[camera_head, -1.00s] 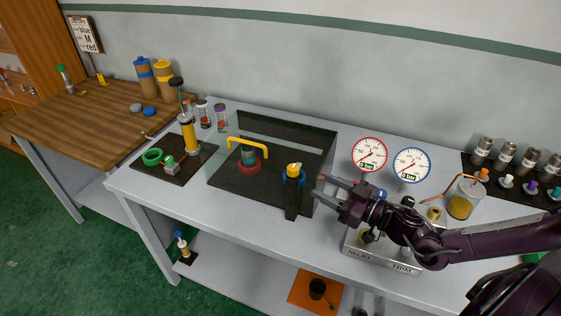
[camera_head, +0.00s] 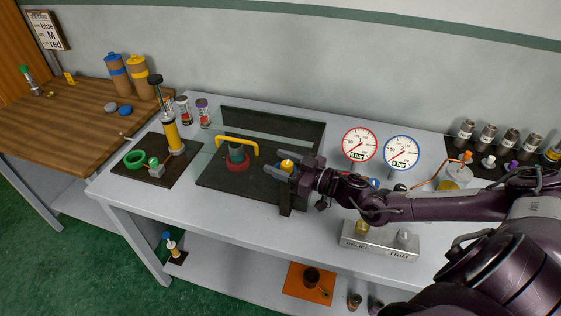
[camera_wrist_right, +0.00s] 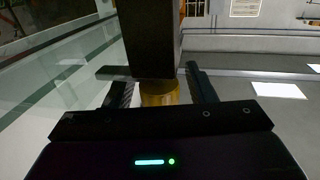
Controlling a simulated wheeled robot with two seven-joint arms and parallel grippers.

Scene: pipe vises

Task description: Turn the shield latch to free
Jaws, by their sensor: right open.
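The shield latch is a yellow knob (camera_head: 287,163) on a dark post (camera_head: 285,203) at the front right of the clear shield (camera_head: 272,115). My right gripper (camera_head: 277,174) is at the latch, its fingers pointing left and partly covering it. In the right wrist view the yellow knob (camera_wrist_right: 159,93) lies between the two spread fingers of my right gripper (camera_wrist_right: 158,80), with a dark block beyond it. The fingers are open, with gaps at both sides of the knob. The yellow shield handle (camera_head: 238,142) is left of the latch. My left gripper is out of view.
A red-ringed gauge (camera_head: 359,144) and a blue-ringed gauge (camera_head: 402,152) stand right of the shield. A metal block (camera_head: 380,243) marked RELIEF and TRIM sits below my right arm. A dark mat (camera_head: 150,178) with a yellow cylinder (camera_head: 172,135) is at left.

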